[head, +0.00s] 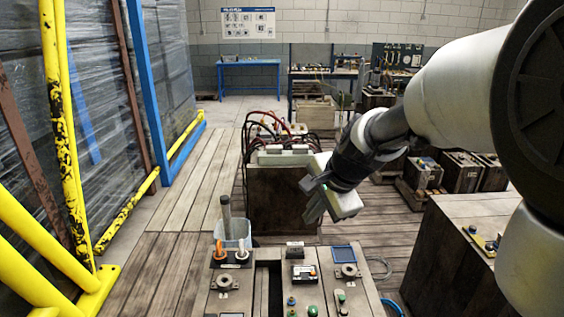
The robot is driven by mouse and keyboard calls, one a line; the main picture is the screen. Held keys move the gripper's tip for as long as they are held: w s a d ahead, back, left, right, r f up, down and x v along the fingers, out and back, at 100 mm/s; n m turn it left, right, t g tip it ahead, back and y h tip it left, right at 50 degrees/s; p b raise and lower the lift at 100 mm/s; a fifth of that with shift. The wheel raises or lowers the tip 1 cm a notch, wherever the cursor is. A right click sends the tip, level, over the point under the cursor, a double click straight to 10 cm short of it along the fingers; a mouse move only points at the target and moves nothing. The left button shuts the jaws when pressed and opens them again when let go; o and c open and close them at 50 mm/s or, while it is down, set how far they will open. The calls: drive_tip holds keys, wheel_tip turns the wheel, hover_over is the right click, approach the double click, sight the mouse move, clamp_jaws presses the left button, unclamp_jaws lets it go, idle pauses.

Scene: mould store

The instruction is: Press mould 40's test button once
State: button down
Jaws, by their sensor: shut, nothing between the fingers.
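My gripper (312,207) hangs at the middle of the head view, fingers pointing down and left, shut and empty. It is above and beyond a nearby wooden unit (228,302) at the bottom edge.
A large wooden block (440,262) stands at the right, partly behind my arm. Several smaller wooden blocks (461,172) stand farther right. Yellow rails (72,160) and a wrapped rack line the left. Plank floor (170,250) is clear at left. A blue table (249,64) stands at the back.

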drive_tip(key=w+f+m+y+b, duration=0.2)
drive_tip(key=w+f+m, duration=0.9)
drive_tip(key=w+f, duration=0.25)
drive_tip(key=m+t+b, duration=0.2)
drive_tip(key=m, duration=1.2)
hover_over(313, 273)
wheel_tip(313, 273, down, 18)
drive_tip(key=shift+s+d, duration=0.4)
drive_tip(key=shift+s, duration=0.05)
wheel_tip(313, 273, down, 9)
drive_tip(key=b, duration=0.6)
drive_tip(key=shift+r+b, duration=0.1)
drive_tip(key=shift+b, duration=0.3)
drive_tip(key=shift+f, duration=0.4)
